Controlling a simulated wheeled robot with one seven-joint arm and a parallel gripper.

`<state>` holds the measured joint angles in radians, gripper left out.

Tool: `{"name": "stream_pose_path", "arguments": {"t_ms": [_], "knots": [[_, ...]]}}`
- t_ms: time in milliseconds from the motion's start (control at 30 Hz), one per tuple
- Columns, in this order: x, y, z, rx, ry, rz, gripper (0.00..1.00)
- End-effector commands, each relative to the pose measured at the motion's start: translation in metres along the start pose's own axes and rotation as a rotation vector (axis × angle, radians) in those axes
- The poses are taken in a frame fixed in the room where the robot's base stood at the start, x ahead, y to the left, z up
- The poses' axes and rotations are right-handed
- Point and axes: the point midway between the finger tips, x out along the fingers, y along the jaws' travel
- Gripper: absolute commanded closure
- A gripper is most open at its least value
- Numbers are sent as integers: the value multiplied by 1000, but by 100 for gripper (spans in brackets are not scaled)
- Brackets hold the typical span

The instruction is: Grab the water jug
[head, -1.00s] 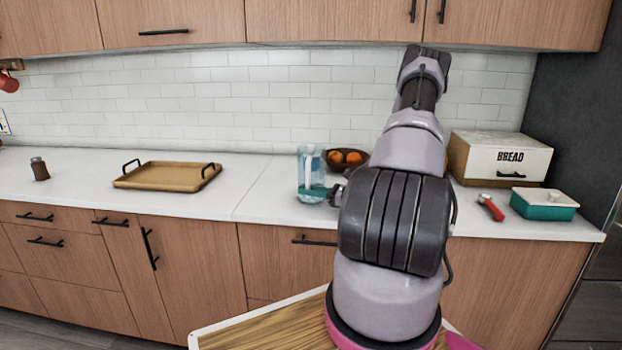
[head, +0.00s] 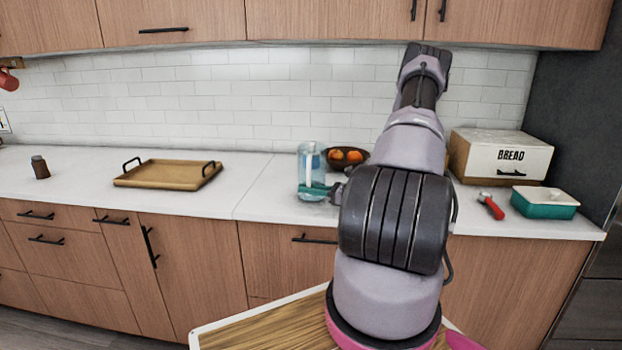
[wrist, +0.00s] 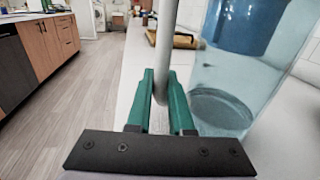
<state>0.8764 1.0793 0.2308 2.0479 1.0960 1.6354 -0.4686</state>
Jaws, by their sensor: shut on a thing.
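The water jug (head: 304,165) is clear blue and upright at the counter's front, left of my arm, in the head view. In the wrist view the jug (wrist: 245,75) fills the right side, with a darker blue part inside. Its pale grey handle (wrist: 165,45) runs between the two green fingers of my gripper (wrist: 162,90). My gripper is shut on this handle, beside the jug body. In the head view the green fingers of my gripper (head: 318,191) cross the lower part of the jug. I cannot tell whether the jug's base touches the counter.
A bowl of oranges (head: 346,157) stands just behind the jug. A wooden tray (head: 168,175) and a small brown jar (head: 40,167) lie left. A bread box (head: 500,155), a red-handled tool (head: 490,206) and a teal dish (head: 543,203) are right. Counter between tray and jug is clear.

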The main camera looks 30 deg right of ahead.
Motion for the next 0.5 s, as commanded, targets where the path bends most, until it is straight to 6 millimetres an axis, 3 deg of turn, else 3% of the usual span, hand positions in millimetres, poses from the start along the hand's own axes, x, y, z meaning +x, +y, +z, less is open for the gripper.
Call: {"name": "stream_pose_path", "arguments": {"t_ms": [500], "knots": [[0, 0, 17, -3, -1, 0, 100]]}}
